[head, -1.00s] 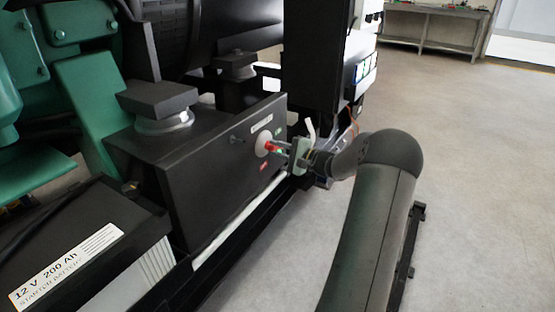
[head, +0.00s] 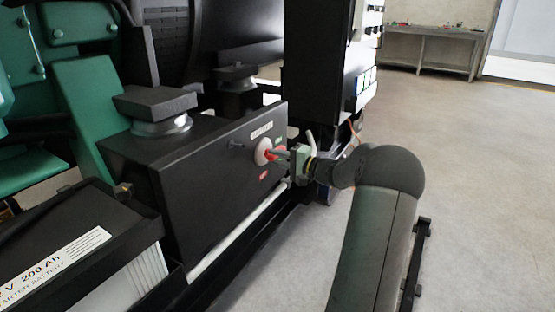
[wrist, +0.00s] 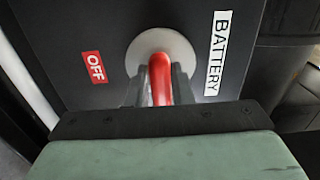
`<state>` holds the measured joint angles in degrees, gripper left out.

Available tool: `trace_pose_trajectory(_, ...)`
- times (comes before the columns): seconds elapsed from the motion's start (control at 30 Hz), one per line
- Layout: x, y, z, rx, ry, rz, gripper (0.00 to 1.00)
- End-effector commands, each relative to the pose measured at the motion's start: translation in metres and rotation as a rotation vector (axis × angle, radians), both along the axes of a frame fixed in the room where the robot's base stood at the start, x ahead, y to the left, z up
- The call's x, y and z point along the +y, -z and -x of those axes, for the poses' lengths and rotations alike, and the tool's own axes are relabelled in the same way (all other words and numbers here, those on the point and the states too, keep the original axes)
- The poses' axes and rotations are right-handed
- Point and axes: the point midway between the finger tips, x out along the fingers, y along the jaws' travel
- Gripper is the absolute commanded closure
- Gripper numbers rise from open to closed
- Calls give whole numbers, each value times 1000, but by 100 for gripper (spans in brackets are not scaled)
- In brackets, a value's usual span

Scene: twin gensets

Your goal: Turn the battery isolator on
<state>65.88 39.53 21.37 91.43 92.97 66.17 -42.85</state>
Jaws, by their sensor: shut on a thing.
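The battery isolator is a pale round disc (head: 262,151) with a red handle (head: 276,152), on the side of a black box (head: 205,175). In the wrist view the disc (wrist: 165,45) and the red handle (wrist: 160,80) are in the middle. My gripper (head: 284,153) reaches the isolator from the right. Its fingers (wrist: 160,88) are shut on the red handle, one on each side. A red OFF label (wrist: 95,67) and a white BATTERY label (wrist: 217,53) flank the disc. A small green label (head: 278,140) is partly hidden near my gripper.
A starter battery (head: 75,255) sits at the lower left. A dark cabinet (head: 318,70) stands just behind my gripper. Green engine parts (head: 90,110) are at the left. Open floor (head: 480,170) lies to the right, with a bench (head: 432,45) far back.

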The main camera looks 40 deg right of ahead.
Motion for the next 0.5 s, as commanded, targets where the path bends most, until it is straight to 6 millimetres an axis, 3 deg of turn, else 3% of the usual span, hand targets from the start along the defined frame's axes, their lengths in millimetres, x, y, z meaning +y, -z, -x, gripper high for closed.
trace_pose_trajectory(0.13,0,1,1,1,0,3,100)
trace_pose_trajectory(0.17,0,1,1,2,0,2,71)
trace_pose_trajectory(0.2,0,1,1,2,0,2,60)
trace_pose_trajectory(0.5,-1,0,1,1,0,0,58)
